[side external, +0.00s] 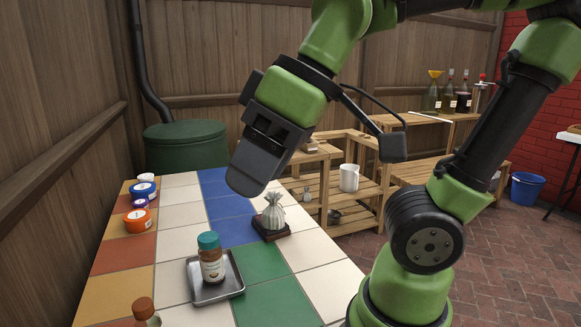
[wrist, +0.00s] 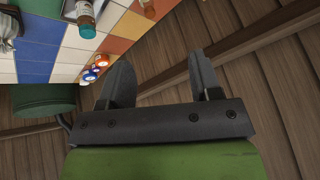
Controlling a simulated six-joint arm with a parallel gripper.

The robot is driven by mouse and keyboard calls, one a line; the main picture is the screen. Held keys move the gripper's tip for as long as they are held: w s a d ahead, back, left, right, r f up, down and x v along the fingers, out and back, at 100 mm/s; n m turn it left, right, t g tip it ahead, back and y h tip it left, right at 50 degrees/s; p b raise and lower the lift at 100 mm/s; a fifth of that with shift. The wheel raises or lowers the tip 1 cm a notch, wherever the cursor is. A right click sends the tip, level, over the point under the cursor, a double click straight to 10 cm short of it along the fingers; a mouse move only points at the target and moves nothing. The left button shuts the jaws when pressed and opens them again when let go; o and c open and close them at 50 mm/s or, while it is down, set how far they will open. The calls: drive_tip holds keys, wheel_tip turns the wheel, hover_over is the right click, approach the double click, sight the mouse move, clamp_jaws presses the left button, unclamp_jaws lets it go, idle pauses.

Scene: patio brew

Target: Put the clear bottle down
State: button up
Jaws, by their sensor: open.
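A clear bottle (side external: 211,262) with a teal cap, a pale label and brown contents stands upright on a small metal tray (side external: 233,288) on the tiled table. In the wrist view the bottle (wrist: 86,18) is at the top left, cap towards me. My gripper (side external: 247,188) is above the table's back part, up and behind the bottle and apart from it. In the wrist view my gripper's (wrist: 160,72) two fingers are spread with nothing between them.
A tied grey pouch (side external: 273,212) sits on a dark base right of the tray. A brown-capped bottle (side external: 144,308) is cut off at the bottom. White tiles (side external: 180,245) between are clear.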

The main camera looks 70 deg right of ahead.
drive_tip(key=d+m, duration=0.1)
drive_tip(key=m, duration=0.1)
drive_tip(key=s+d+m+t, duration=0.1)
drive_tip(key=m, duration=0.1)
drive_tip(key=s+d+f+m+t+h, duration=0.1)
drive_tip(key=m, duration=0.1)
drive_tip(key=shift+s+d, duration=0.1)
drive_tip(key=shift+d, duration=0.15)
